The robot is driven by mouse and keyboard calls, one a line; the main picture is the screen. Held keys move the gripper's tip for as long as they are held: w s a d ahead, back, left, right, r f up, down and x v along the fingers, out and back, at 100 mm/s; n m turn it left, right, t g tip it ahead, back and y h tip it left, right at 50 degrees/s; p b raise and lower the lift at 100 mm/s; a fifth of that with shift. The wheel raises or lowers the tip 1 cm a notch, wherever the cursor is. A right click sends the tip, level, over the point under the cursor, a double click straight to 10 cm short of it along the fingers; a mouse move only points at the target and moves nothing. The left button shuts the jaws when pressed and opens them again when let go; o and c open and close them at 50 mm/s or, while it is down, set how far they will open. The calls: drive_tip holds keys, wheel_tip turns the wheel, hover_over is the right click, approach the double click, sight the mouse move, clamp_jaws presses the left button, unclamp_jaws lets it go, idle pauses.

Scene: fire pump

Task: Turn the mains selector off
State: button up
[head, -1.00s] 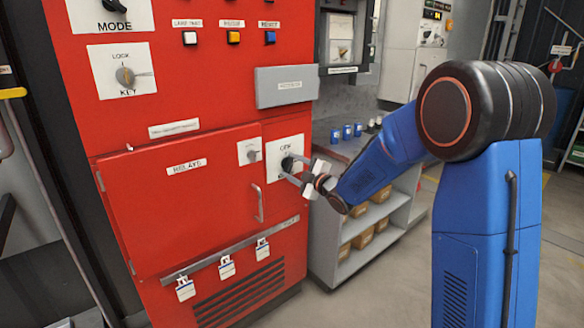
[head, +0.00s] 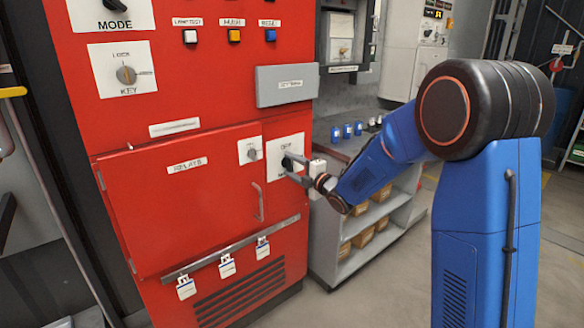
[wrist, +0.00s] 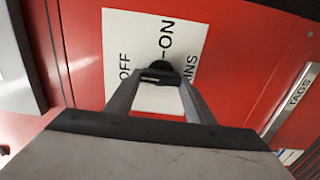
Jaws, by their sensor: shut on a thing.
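The mains selector is a black knob on a white plate (head: 277,154) at the right side of the red cabinet. In the wrist view its plate (wrist: 120,32) shows the words OFF, ON and part of MAINS, turned sideways. The black knob (wrist: 160,66) sits between my fingertips. My gripper (wrist: 155,82) is shut on the knob, seen also in the head view (head: 292,168). The fingers hide part of the knob and plate, and I cannot tell for sure which mark the knob points to.
To the left are a small white-plated knob (head: 250,151) and the RELAYS door (head: 185,205) with its handle (head: 259,203). A grey box (head: 287,86) juts out above. A shelf unit (head: 345,262) stands right of the cabinet, near my arm.

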drive_tip(key=shift+f, duration=0.1)
drive_tip(key=o, duration=1.1)
drive_tip(key=shift+c, duration=0.2)
drive_tip(key=v, duration=1.7)
drive_tip(key=shift+s, duration=0.2)
drive_tip(key=shift+d, duration=0.15)
